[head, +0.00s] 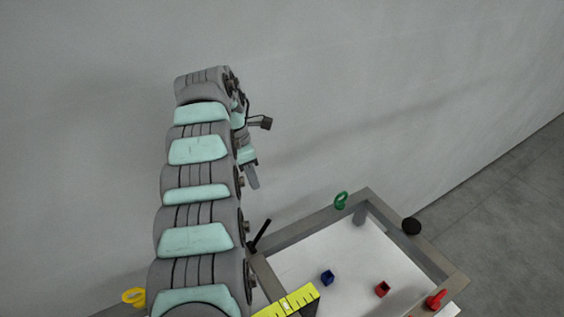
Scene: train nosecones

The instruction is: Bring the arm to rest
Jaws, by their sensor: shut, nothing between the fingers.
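My arm rises in the middle left of the head view. Its last part folds down on the arm's right side. My gripper (253,180) points downward there, small and partly hidden by the arm. Its fingers look together with nothing between them. It hangs in front of the grey wall, up and to the left of the framed white table, and appears to touch nothing.
The white table (315,250) has a grey frame. On it lie a blue cube (327,277) and a red cube (382,289). A green ring (341,200), a black knob (411,226) and a red piece (437,299) are at its frame. A yellow ring (133,297) is lower left.

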